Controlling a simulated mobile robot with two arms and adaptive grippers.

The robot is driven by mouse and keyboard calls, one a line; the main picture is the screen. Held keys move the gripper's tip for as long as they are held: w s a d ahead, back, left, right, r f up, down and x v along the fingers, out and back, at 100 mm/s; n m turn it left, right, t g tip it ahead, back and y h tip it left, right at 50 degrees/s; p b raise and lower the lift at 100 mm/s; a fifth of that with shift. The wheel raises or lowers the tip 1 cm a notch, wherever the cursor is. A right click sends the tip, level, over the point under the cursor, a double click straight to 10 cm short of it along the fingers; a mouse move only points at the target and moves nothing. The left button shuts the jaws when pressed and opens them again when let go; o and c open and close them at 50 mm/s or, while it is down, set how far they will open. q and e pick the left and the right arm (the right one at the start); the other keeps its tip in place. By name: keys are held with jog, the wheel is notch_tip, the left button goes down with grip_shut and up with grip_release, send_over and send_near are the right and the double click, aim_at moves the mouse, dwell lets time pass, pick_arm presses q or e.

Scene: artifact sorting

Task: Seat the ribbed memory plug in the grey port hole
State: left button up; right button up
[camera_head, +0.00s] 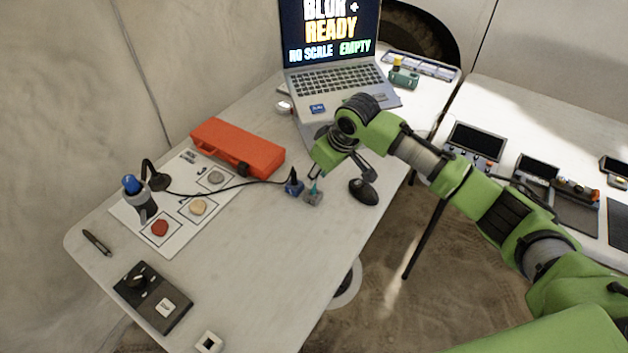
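My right arm reaches in from the right, and its gripper (340,172) points down over the table between the laptop and the black mouse. A dark finger-like part shows on its right side, and thin dark parts show on its left. I cannot tell how far apart the fingertips are. Just below its left side is a small grey block (314,199) with a teal piece (313,187) upright at its top. A small blue piece (294,187) with a dark top stands beside the block. The ribs and the port hole are too small to make out. My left gripper is not in view.
An orange case (238,147), a white card with discs (182,235), a cabled lamp-like stand (158,181) and a dark switch box (153,297) are on the left. The laptop (335,78) stands behind, the mouse (363,191) at right.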

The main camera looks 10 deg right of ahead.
jog(key=v, duration=0.8)
jog(key=shift+s+f, duration=0.1)
